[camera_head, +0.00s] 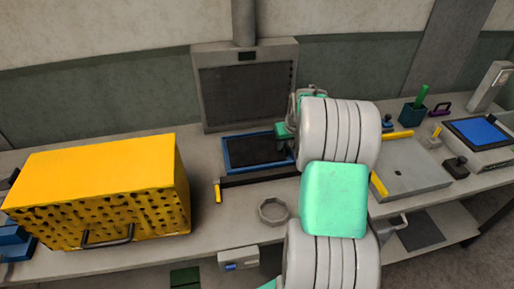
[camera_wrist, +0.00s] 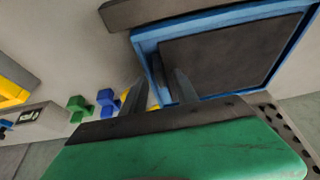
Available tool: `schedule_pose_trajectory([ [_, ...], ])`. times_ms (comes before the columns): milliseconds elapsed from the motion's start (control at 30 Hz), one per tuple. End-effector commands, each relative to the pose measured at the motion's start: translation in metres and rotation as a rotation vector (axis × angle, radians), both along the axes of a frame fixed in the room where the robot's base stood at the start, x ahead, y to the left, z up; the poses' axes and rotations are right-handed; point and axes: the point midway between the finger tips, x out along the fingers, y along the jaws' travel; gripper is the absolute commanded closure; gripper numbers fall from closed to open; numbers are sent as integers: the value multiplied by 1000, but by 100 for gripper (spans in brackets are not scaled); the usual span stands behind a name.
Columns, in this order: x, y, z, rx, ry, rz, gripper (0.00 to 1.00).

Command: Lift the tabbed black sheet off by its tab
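The black sheet (camera_head: 262,149) lies flat inside a blue-rimmed tray (camera_head: 226,155) on the bench. In the wrist view the sheet (camera_wrist: 225,55) fills most of the blue tray (camera_wrist: 143,45), and its surface looks dark and plain. I cannot clearly make out the tab; a small dark strip at the tray's near left corner may be it. My gripper (camera_wrist: 160,88) is open, its two dark fingers apart with nothing held between them. The fingers are over the tray's near left corner. In the head view my gripper (camera_head: 287,143) is at the tray's right end, partly hidden by my arm.
A long dark bar (camera_head: 260,179) lies along the tray's front. A grey box-shaped hood (camera_head: 247,90) stands behind it. A large yellow perforated box (camera_head: 100,190) stands left, a grey ring (camera_head: 273,210) in front. A grey plate (camera_head: 405,172) lies right, beyond my arm.

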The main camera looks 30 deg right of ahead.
Motion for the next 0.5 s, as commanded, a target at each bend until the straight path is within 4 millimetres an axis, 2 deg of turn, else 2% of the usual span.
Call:
schedule_pose_trajectory([
  [200,1,2,-1,0,0,3,65],
  [500,1,2,-1,0,0,3,90],
])
